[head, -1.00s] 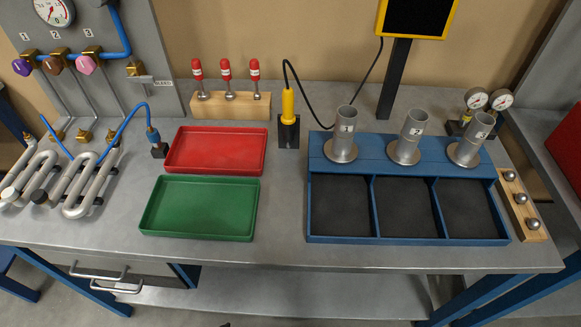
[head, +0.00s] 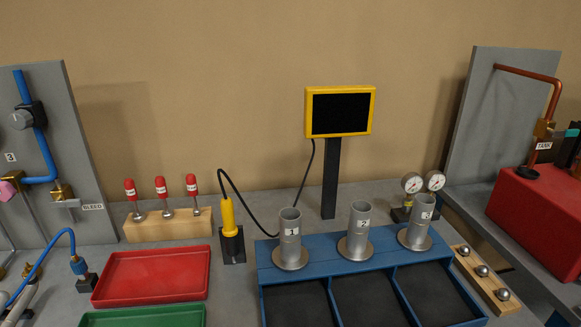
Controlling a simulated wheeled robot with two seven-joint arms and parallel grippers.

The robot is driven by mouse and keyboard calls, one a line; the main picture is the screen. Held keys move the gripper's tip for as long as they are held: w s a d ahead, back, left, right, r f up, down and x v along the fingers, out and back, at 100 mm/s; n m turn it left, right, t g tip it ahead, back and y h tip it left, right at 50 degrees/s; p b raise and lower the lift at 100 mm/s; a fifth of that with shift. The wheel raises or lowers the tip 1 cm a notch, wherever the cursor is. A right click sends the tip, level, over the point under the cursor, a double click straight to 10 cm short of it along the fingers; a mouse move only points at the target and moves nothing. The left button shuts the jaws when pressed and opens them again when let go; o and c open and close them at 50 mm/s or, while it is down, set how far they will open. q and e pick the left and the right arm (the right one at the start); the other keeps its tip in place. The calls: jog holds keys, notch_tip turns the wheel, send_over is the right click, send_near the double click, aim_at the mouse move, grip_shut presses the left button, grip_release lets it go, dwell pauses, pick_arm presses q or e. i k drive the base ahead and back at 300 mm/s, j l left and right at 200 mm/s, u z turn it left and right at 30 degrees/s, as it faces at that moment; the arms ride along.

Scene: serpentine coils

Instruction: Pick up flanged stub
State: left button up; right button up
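Three grey flanged stubs stand upright, flange down, in a row on the back ledge of a blue rack (head: 330,257). The stub labelled 3 or similar (head: 290,240) is at the left. The stub labelled 2 (head: 358,230) is in the middle. A third stub (head: 419,223) is at the right, its label too small to read surely. Neither of my grippers shows in the head view.
Three dark compartments lie in front of the stubs. A red tray (head: 152,277) and green tray (head: 145,317) are left. A yellow-and-black probe (head: 229,218) with a cable, a monitor (head: 340,112), two gauges (head: 412,184) and a wooden ball holder (head: 482,272) stand around the rack.

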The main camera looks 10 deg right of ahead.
aim_at(355, 247)
jog(key=k+j, duration=0.15)
jog(key=k, duration=0.45)
jog(key=k+j, duration=0.2)
jog(key=k, duration=0.35)
jog(key=z, duration=1.65)
